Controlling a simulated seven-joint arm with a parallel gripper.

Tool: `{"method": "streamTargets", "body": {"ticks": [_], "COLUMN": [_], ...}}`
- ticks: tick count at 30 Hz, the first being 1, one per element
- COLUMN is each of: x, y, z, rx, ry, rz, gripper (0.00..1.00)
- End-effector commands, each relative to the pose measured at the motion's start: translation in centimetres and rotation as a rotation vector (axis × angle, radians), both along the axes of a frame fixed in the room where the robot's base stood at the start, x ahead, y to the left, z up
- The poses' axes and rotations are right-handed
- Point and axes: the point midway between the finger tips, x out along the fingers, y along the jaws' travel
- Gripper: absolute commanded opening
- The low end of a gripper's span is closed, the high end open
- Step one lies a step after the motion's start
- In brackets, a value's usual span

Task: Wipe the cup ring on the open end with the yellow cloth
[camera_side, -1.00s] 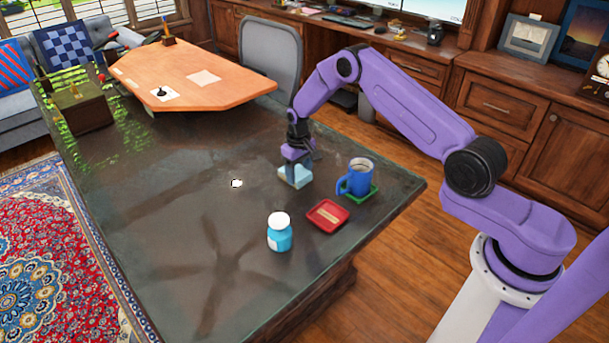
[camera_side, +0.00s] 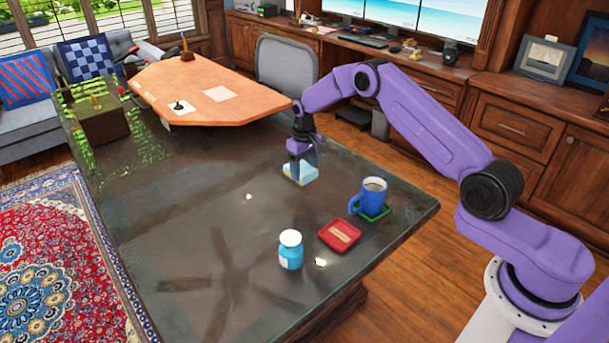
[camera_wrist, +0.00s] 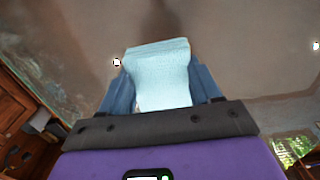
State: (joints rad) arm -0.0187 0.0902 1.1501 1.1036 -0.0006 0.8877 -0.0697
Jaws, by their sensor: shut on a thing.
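My gripper (camera_side: 300,165) is shut on a pale blue folded cloth (camera_side: 300,173), low at the table's surface. I cannot tell whether the cloth presses on the top. In the wrist view the cloth (camera_wrist: 160,75) sticks out between the blue fingers of my gripper (camera_wrist: 162,92). No yellow cloth shows. The dark glossy table (camera_side: 190,235) has hazy lighter patches and reflections; I cannot make out a clear cup ring, and the surface under the cloth is hidden.
A blue mug (camera_side: 368,197) with a drink stands on a green coaster (camera_side: 378,215), right of my gripper. A wooden board (camera_side: 205,92) is at the back. The table's left middle is clear.

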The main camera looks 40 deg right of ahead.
Motion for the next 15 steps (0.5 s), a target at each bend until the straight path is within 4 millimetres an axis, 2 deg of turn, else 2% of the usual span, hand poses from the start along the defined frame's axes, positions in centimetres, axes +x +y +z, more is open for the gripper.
{"method": "streamTargets", "body": {"ticks": [6,15], "x": [0.0,0.0], "y": [0.0,0.0], "z": [1.8,2.1], "rx": [0.0,0.0], "ry": [-0.001,0.0], "rz": [0.0,0.0], "gripper": [0.34,0.34]}}
